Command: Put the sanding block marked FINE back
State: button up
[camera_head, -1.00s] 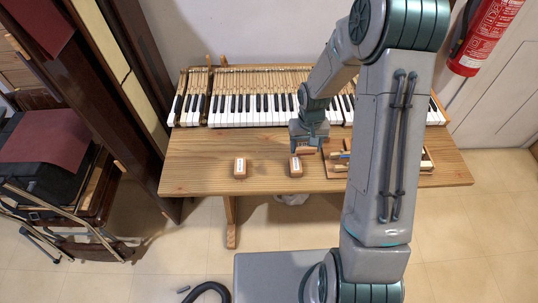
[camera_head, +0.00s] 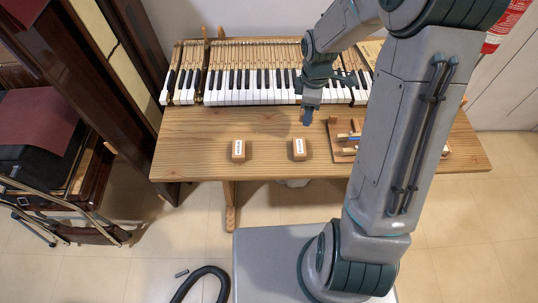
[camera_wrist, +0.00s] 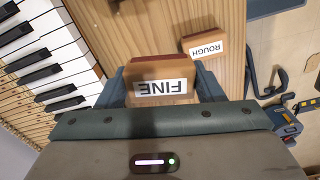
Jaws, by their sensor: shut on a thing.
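The sanding block marked FINE (camera_wrist: 160,70) is orange-brown with a darker top edge and a white label, upside down in the wrist view. It sits between the two fingers of my gripper, which is shut on it. In the head view my gripper (camera_head: 307,118) is over the table between the keyboard and the right-hand block; the held block cannot be made out there. A block marked ROUGH (camera_wrist: 206,46) lies on the table in the wrist view, apart from my gripper.
Two labelled blocks, left (camera_head: 238,150) and right (camera_head: 299,149), stand on the wooden table (camera_head: 190,148); their labels are unreadable there. The piano keyboard (camera_head: 250,88) runs along the back. A wooden tray (camera_head: 343,157) is partly hidden by my arm. The table's left part is clear.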

jog(key=n, duration=0.2)
jog(key=n+b, duration=0.1)
jog(key=n, duration=0.1)
jog(key=s+n, duration=0.1)
jog(key=shift+a+r+n+b, duration=0.15)
jog(key=shift+r+n+b, duration=0.1)
jog(key=shift+n+b, duration=0.15)
jog(key=n, duration=0.1)
jog(key=n+b, duration=0.1)
jog(key=n, duration=0.1)
jog(key=s+r+n, duration=0.1)
jog(key=n, duration=0.1)
jog(key=shift+a, duration=0.15)
jog(key=b, duration=0.1)
send_over(269, 152)
jog(key=shift+n, duration=0.3)
notch_tip(269, 152, down, 7)
jog(key=shift+s, duration=0.1)
jog(key=shift+f+b, duration=0.4)
jog(key=shift+f, duration=1.55)
jog(key=shift+f, duration=0.1)
jog(key=shift+f, duration=0.15)
jog(key=o, duration=1)
